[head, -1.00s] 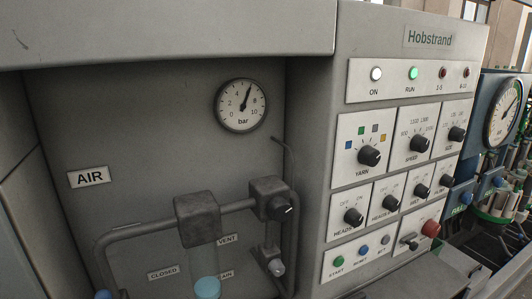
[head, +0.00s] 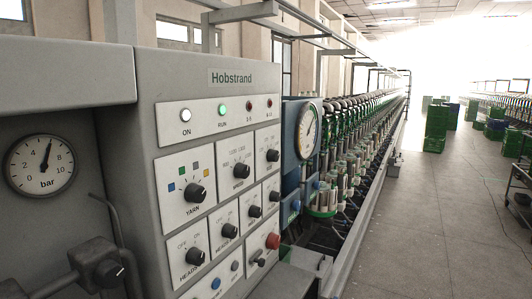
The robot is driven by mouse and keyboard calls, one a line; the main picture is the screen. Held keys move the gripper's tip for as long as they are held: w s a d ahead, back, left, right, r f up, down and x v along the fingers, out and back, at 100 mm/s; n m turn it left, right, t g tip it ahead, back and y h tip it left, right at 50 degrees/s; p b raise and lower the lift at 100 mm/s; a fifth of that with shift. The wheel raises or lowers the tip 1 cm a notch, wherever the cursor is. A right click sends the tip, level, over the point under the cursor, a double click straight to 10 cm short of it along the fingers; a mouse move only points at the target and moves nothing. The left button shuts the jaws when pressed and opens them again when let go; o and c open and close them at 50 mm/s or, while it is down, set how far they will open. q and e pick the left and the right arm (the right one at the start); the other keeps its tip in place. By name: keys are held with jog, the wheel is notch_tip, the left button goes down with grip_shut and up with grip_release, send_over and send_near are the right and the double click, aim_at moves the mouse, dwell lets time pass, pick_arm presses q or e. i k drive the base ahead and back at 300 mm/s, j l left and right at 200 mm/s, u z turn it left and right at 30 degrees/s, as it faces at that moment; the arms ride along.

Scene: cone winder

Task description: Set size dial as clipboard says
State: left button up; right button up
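The size dial (head: 272,155) is a black knob on a white plate, at the right end of the upper dial row on the grey Hobstrand panel (head: 145,130). Its label and scale are too small to read now, and I cannot tell its setting. The yarn dial (head: 195,193) and speed dial (head: 240,171) sit to its left in the same row. No clipboard shows in the head view. Neither of my grippers is in view.
A pressure gauge (head: 40,165) and pipe valve (head: 97,264) are at left. A red button (head: 272,241) sits low on the panel. A long row of spindles (head: 345,150) runs back beside a clear floor aisle (head: 420,230). Green crates (head: 436,125) stand far off.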

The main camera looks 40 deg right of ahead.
aim_at(273, 155)
jog(key=z, duration=1.25)
jog(key=k, duration=0.05)
